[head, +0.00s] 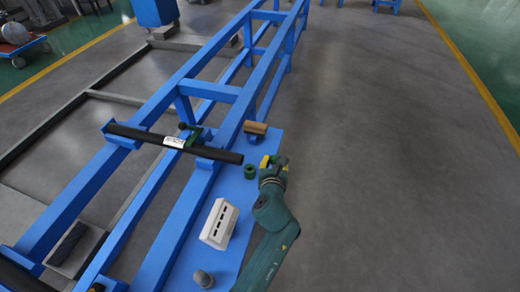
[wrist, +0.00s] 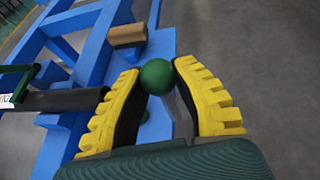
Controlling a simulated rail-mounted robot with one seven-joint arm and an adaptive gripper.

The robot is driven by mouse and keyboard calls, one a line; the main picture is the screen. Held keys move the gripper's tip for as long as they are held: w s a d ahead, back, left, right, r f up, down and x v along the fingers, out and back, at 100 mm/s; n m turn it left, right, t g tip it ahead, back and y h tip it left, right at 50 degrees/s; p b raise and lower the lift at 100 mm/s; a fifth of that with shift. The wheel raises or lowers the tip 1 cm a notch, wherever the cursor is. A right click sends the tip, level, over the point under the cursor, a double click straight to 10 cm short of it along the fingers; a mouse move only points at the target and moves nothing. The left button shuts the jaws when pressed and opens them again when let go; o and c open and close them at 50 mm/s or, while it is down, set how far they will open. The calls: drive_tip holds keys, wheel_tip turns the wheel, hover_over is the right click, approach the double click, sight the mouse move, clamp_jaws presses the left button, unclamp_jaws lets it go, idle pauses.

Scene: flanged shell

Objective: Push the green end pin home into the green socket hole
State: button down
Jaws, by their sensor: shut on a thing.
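My gripper (wrist: 158,80) is shut on a round green piece, seen as the head of the green end pin (wrist: 156,76), held between its yellow fingertips. In the head view my gripper (head: 270,163) is over the right edge of the blue shelf, right of the black tube's end. A short green cylinder (head: 250,171) stands on the shelf just left of my gripper; a bit of green shows below the fingers in the wrist view. No socket hole can be made out clearly.
A black tube (head: 150,137) with a white label lies across the blue frame, with a green bracket (head: 196,136) at it. A brown block (head: 255,128) is behind my gripper. A white slotted box (head: 219,224) and a grey domed piece (head: 203,279) are nearer. Floor right is clear.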

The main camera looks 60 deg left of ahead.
drive_tip(key=s+a+r+n+g+y+b, duration=0.1)
drive_tip(key=s+a, duration=0.3)
drive_tip(key=a, duration=0.6)
drive_tip(key=shift+a+r+n+g, duration=0.15)
drive_tip(key=shift+r+n+g, duration=0.45)
drive_tip(key=shift+n+g, duration=0.15)
drive_tip(key=shift+y, duration=0.3)
drive_tip(key=shift+g, duration=0.25)
wheel_tip(320, 180, down, 6)
drive_tip(key=b, duration=0.4)
drive_tip(key=shift+r, duration=0.1)
drive_tip(key=shift+p, duration=0.7)
drive_tip(key=shift+f+b, duration=1.15)
drive_tip(key=shift+f, duration=0.45)
